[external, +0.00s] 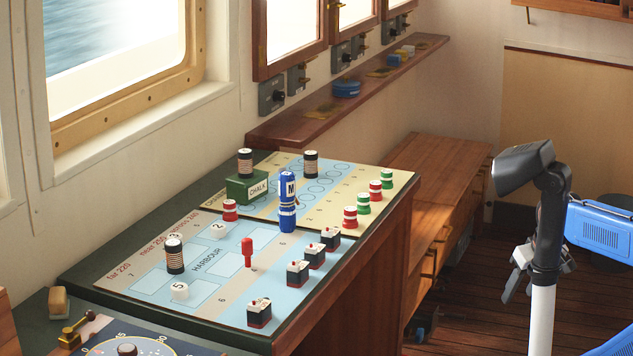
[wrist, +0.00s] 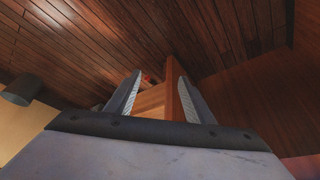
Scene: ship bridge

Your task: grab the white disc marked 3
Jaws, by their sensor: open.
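The white disc marked 3 (external: 174,237) lies on the chart board at the left in the external view. It is mostly hidden behind a black-and-cream striped spool (external: 175,258). My gripper (external: 515,284) hangs far to the right of the board, over the floor, well away from the disc. In the wrist view my gripper (wrist: 159,82) is open, with nothing between its fingers. The wrist view shows floor planks and wood furniture, and no disc.
White discs marked 2 (external: 218,231) and 5 (external: 180,290) lie nearby. A red peg (external: 247,252), a blue bottle marked M (external: 288,200), a green chalk box (external: 247,188) and several small ships stand on the board (external: 222,312). A wooden bench (external: 432,170) stands behind the desk.

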